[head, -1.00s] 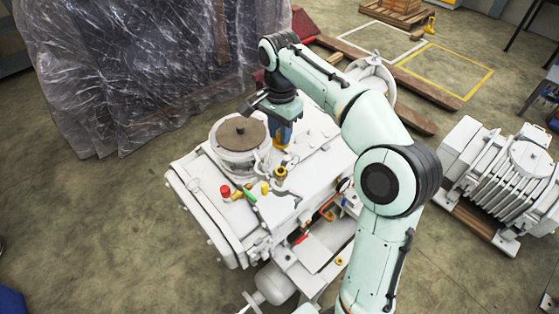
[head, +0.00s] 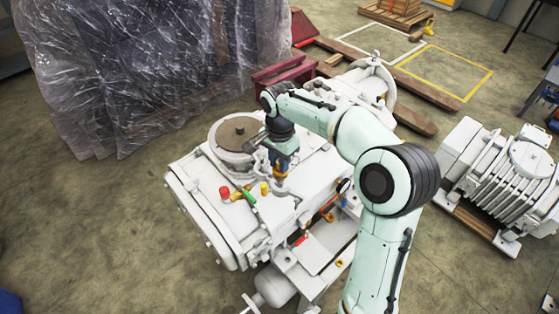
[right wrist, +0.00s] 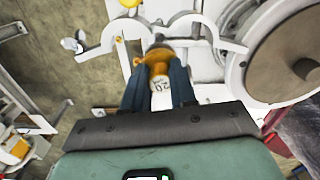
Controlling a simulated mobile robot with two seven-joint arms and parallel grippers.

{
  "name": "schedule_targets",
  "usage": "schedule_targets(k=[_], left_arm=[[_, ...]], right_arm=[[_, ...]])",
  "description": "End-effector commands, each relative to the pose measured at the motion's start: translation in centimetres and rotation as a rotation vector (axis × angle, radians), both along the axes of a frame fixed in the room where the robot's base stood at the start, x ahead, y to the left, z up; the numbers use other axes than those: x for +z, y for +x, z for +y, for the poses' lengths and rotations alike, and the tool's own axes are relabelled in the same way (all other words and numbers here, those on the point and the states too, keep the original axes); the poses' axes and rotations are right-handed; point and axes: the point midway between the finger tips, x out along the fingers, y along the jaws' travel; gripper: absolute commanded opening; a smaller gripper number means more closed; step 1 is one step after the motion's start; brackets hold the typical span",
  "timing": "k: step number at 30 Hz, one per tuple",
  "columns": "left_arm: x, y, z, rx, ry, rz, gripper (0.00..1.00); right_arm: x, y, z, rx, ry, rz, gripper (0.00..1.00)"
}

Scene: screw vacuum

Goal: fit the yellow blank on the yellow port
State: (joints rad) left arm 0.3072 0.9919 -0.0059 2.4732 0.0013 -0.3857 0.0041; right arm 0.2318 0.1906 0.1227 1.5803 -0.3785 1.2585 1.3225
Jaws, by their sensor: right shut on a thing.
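My right gripper (head: 281,163) is low over the top of the white machine, beside the round lid. In the right wrist view its two dark blue fingers (right wrist: 159,72) are shut on the yellow blank (right wrist: 160,86), an orange-yellow piece with a pale marked face. The blank sits at an orange-yellow flange or collar between the fingertips. The yellow port is covered by the gripper and blank in the head view. I cannot tell whether blank and port touch or how well they line up. My left gripper is not in view.
The machine top (head: 318,168) also holds a red cap (head: 224,192), a green piece (head: 249,196) and a small yellow piece (head: 264,188). The round lid (head: 235,131) is close to the gripper. A white bracket (right wrist: 105,38) arches near the fingers. A finned unit (head: 505,170) stands at right.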

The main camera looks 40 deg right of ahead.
Motion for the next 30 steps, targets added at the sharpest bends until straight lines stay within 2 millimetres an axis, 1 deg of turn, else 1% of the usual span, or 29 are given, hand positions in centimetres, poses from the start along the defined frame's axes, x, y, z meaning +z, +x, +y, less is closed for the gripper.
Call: schedule_targets(k=[5,6,7,8,16,20,23,28,30], left_arm=[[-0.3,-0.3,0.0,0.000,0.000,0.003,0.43],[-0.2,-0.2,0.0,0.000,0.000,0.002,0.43],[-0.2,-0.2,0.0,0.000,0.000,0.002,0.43],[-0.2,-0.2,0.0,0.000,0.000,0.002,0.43],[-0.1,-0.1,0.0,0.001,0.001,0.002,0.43],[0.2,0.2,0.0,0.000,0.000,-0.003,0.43],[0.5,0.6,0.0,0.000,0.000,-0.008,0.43],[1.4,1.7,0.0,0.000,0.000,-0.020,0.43],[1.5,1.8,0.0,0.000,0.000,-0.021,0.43]], right_arm=[[-0.5,0.0,0.0,0.000,0.000,0.000,0.00],[-0.4,0.0,0.0,0.000,0.000,0.000,0.39],[-0.3,0.0,0.0,0.000,0.000,0.000,0.49],[-0.3,0.0,0.0,0.000,0.000,0.000,0.52],[-0.2,0.0,0.0,0.000,0.000,-0.001,0.52],[0.7,0.1,0.0,0.000,0.000,-0.003,0.52],[2.4,0.2,0.0,0.001,-0.001,-0.005,0.52],[6.3,0.2,0.0,0.000,0.001,-0.007,0.52],[7.7,0.2,0.0,0.001,0.001,-0.007,0.52]])
